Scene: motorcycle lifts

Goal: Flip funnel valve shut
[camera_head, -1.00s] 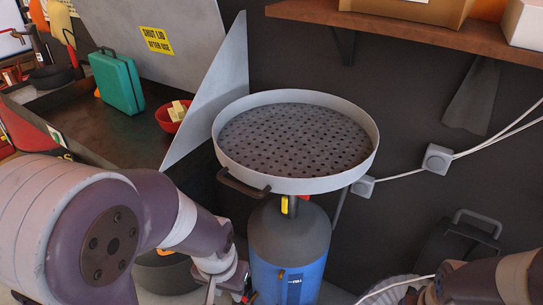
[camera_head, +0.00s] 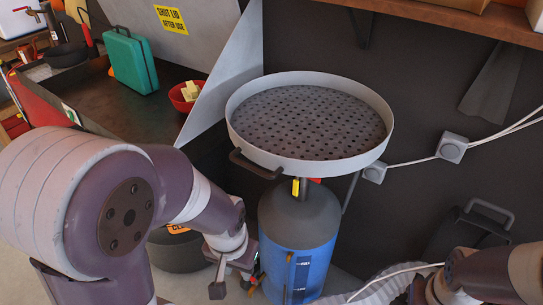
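The funnel is a wide round grey pan (camera_head: 308,118) with a perforated plate, standing on a short neck above a blue drum (camera_head: 300,262) with a dark top. At the neck, under the pan's rim, a small yellow valve lever (camera_head: 296,187) points down, with a red piece (camera_head: 316,181) beside it. My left gripper (camera_head: 236,282) is below and left of the lever, near the drum's left side and apart from the lever. Its fingers look spread and empty. My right arm enters at the lower right; its fingers do not show.
The pan's dark side handle (camera_head: 256,166) juts out left of the neck, above my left gripper. A bench (camera_head: 140,118) with a green case (camera_head: 131,62) and red bowl (camera_head: 184,97) is at left. A dark bucket (camera_head: 178,250) stands behind my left arm.

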